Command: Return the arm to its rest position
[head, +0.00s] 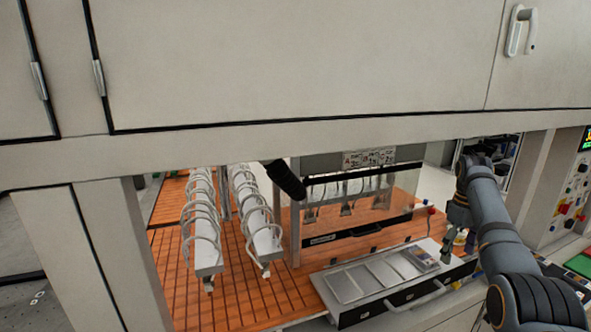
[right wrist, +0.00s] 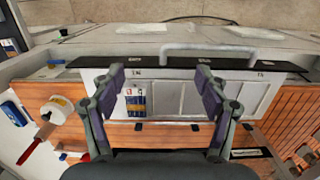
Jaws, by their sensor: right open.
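My right arm (head: 500,240) comes in from the lower right in the head view and bends up at its elbow. My right gripper (head: 458,238) hangs beside the right end of the metal tray (head: 345,320). In the right wrist view the gripper (right wrist: 158,84) has its two fingers spread wide, with nothing between them. Beyond the fingers the pale tray plates (right wrist: 180,98) and a small blue and yellow packet (right wrist: 136,103) show. My left gripper is not in view.
A transparent-fronted machine (head: 360,205) stands behind the tray on an orange slatted floor (head: 240,300). White racks with curved hoses (head: 205,250) stand to the left. A beam (head: 300,145) crosses above. A control panel (head: 572,195) is at the right. A red-handled tool (right wrist: 38,145) lies left in the wrist view.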

